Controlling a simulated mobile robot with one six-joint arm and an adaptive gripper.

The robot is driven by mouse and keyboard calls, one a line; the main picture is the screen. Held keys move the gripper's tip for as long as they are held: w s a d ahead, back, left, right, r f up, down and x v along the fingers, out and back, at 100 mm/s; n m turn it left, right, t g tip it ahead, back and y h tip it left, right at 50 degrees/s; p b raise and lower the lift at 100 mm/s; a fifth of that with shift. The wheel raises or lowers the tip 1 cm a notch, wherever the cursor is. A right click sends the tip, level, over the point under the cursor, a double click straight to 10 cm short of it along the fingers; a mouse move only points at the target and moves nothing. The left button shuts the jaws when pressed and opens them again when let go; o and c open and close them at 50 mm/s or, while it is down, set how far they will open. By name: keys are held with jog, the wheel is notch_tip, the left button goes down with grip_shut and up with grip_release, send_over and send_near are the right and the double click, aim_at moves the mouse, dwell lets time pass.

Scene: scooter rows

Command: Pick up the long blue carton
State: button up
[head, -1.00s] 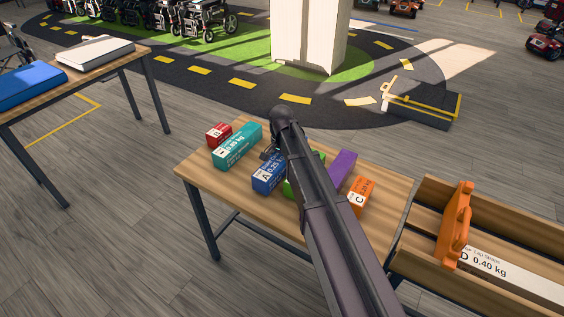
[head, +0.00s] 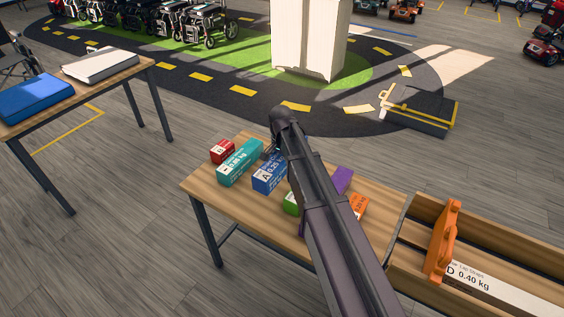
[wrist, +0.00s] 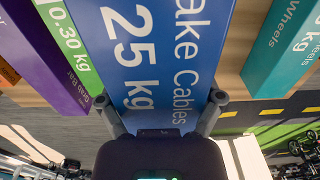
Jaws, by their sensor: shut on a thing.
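The long blue carton (head: 268,178) shows in the head view over the wooden table (head: 225,200), between a teal carton and a green one. Its label shows an A and 0.25 kg. My gripper (head: 272,150) is at its far end, partly hidden by my arm. In the wrist view the blue carton (wrist: 150,45) fills the middle, with "ake Cables" and "25 kg" readable. My gripper (wrist: 159,99) is shut on it, one finger at each long side. The carton appears slightly raised off the table; its underside is hidden.
The teal carton (head: 238,162) and a red carton (head: 222,151) lie left. The green (head: 291,204), purple (head: 343,180) and orange (head: 359,206) cartons lie right, partly behind my arm. A wooden tray (head: 425,212) with an orange part (head: 442,240) stands at right.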

jog(key=shift+r, duration=0.25)
dwell(0.6)
notch_tip(320, 180, up, 26)
jog(key=p, duration=2.6)
